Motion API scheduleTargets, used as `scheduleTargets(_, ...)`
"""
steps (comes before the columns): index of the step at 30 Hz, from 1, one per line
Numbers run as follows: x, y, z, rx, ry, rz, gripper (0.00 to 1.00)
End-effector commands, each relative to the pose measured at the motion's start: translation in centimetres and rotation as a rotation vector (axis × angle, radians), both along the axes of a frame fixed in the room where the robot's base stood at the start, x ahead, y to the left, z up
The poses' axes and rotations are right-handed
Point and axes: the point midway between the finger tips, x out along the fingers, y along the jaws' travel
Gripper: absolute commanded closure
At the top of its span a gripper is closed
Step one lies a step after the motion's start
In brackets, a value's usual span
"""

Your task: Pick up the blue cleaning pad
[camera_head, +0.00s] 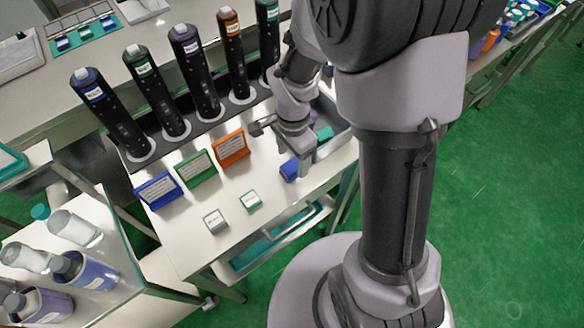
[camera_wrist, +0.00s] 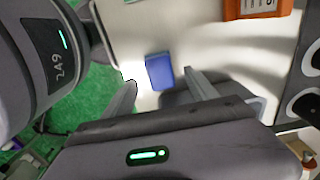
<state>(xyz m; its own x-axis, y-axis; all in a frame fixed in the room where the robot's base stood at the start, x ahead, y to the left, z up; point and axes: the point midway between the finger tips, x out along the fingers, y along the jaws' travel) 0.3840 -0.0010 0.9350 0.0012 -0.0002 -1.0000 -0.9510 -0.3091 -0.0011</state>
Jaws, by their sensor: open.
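The blue cleaning pad (camera_head: 289,169) is a small blue block on the white table, near the table's front right part. It also shows in the wrist view (camera_wrist: 160,71), upper middle. My gripper (camera_head: 300,158) is just above and beside the pad in the head view. In the wrist view my gripper (camera_wrist: 159,80) is open, with one finger on each side of the pad in the picture and a gap to each. I cannot tell how far the fingertips are above the table. The pad's far side is partly hidden by my gripper in the head view.
Blue (camera_head: 158,190), green (camera_head: 195,168) and orange (camera_head: 231,147) labelled boxes stand left of the pad. Several dark cylinders (camera_head: 150,90) stand behind them. A grey bin (camera_head: 342,140) is right of my gripper. Two small labelled blocks (camera_head: 215,221) (camera_head: 250,201) lie in front.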

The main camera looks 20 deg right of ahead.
Motion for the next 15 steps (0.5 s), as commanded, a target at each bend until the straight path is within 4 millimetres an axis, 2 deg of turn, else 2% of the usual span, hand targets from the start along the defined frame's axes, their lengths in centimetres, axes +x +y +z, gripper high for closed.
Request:
scheduleTargets(3,0.1,0.0,-2.9,0.0,0.003,-0.001,0.33)
scheduleTargets(5,0.0,0.0,-4.0,0.001,0.003,-0.001,0.33)
scheduleTargets(11,0.1,0.0,-4.1,0.001,0.001,-0.001,0.33)
scheduleTargets(12,0.1,0.0,-4.1,0.001,0.001,-0.001,0.35)
scheduleTargets(15,0.1,0.0,-4.1,0.001,0.001,0.0,0.54)
